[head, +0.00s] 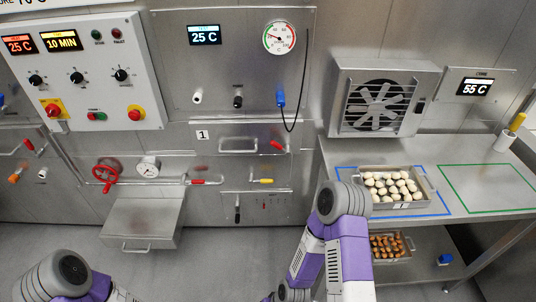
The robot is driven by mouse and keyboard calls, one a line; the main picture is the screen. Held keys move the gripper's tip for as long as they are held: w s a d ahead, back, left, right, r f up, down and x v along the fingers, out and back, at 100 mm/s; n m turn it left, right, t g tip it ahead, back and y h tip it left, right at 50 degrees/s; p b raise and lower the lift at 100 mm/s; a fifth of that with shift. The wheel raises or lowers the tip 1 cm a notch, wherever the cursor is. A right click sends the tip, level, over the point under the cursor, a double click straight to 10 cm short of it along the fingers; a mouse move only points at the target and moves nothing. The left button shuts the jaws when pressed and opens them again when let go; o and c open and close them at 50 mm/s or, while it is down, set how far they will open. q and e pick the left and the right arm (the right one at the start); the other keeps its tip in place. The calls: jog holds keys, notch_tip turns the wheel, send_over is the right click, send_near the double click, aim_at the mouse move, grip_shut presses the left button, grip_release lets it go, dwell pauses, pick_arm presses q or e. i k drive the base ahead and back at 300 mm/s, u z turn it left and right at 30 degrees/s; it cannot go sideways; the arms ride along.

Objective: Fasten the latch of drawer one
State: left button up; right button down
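Drawer one carries a label "1" (203,134) at its upper left and has a bar handle (238,144) in the steel front. A small red-handled latch (278,145) sits just right of that handle, its red grip tilted down to the right. Whether the latch is engaged is too small to tell. The drawer front looks flush with the panel. My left arm shows only at the bottom left corner and my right arm at the bottom centre. Both grippers are out of view, far from the latch as far as the picture shows.
A lower front has a handle (240,181) and a yellow-handled part (266,181). A red handwheel (107,171) and gauge (148,167) are at left, above a protruding steel box (145,220).

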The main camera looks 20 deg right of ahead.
aim_at(287, 149)
jog(key=u, duration=0.2)
jog(key=i, duration=1.2)
jog(key=z, duration=0.85)
